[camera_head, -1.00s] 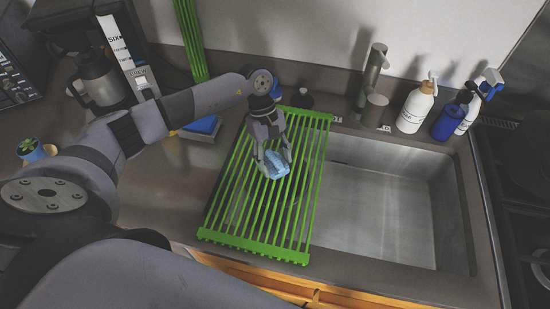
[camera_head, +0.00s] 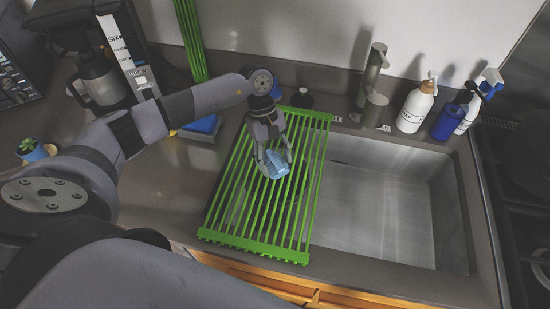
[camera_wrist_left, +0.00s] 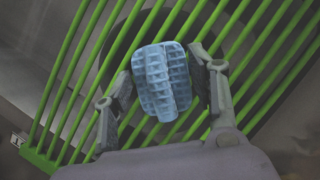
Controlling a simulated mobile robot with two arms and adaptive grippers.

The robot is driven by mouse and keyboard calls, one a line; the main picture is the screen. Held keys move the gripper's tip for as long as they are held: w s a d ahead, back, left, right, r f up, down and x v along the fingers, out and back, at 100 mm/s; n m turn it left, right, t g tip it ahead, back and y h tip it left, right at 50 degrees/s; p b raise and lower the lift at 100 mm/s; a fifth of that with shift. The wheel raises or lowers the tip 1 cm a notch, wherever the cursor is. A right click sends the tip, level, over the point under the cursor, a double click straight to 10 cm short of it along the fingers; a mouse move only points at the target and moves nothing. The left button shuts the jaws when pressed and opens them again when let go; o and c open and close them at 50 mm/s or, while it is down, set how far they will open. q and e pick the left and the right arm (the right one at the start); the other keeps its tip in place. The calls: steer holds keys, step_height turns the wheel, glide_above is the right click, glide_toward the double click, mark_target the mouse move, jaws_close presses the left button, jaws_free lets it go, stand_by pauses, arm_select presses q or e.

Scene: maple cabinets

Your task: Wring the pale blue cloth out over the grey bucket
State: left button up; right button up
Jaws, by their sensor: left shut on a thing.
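The pale blue cloth (camera_head: 277,165) is a bunched, waffle-textured piece over the green drying rack. My left gripper (camera_head: 275,160) is shut on it from above. In the left wrist view the cloth (camera_wrist_left: 161,80) sits between the two fingers of the gripper (camera_wrist_left: 162,84), with the rack's green bars behind it. I cannot tell whether the cloth touches the bars. No grey bucket can be made out in these views. My right gripper is not in view.
The green rack (camera_head: 236,239) covers the left part of the steel sink (camera_head: 385,210). A faucet (camera_head: 374,70) and several bottles, one white (camera_head: 414,108), stand behind the sink. A blue sponge (camera_head: 203,124) and a coffee machine's jug (camera_head: 97,80) are at left.

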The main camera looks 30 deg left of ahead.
arm_select(q)
steer(key=shift+r+p, duration=1.5)
steer(key=shift+r, duration=2.45)
